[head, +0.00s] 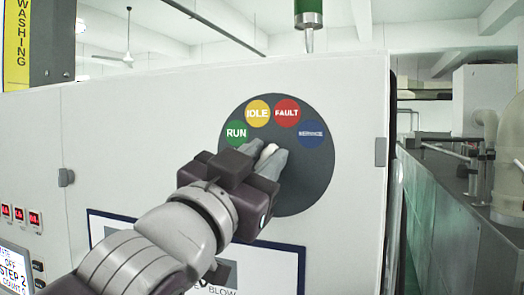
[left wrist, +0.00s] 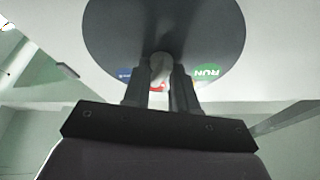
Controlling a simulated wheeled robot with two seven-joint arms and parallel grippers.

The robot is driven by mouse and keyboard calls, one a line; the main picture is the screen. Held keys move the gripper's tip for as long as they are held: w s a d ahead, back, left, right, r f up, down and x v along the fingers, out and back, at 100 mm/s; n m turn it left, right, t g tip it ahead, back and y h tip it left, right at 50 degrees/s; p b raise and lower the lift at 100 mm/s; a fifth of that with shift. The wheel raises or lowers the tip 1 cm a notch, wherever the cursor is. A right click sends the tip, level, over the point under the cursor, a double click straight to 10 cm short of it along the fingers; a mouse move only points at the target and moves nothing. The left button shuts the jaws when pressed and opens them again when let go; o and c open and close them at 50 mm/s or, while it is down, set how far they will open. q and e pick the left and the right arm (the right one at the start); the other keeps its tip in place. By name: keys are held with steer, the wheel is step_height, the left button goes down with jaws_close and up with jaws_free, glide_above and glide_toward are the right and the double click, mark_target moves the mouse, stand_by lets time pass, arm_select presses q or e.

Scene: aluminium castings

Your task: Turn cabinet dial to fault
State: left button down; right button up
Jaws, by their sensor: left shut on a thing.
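The round dark grey dial plate (head: 308,186) is on the front of the white cabinet. Its labels run from green RUN (head: 236,133) and yellow IDLE (head: 257,113) to red FAULT (head: 287,112) and blue SERVICE (head: 311,133). My left gripper (head: 266,151) is shut on the pale knob (head: 270,149) at the plate's middle. In the left wrist view the knob (left wrist: 160,68) sits between both fingers, with part of the red label just below it. The fingers hide most of the knob, so its exact heading is hard to tell. My right gripper is not in view.
The white cabinet front (head: 130,130) carries a blue-framed sign (head: 100,218) below the dial, partly behind my left arm. Red displays (head: 20,213) and a screen (head: 14,268) are at far left. A green-bodied nozzle (head: 308,20) hangs above. Dark machinery (head: 450,185) stands right.

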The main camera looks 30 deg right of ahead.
arm_select(q)
steer(key=c, duration=1.2)
jaws_free()
steer(key=shift+s, duration=0.1)
steer(key=shift+a, duration=0.1)
steer(key=b+v, duration=0.4)
steer(key=v, duration=0.8)
steer(key=shift+s+a+f, duration=0.1)
steer(key=shift+a+f, duration=0.1)
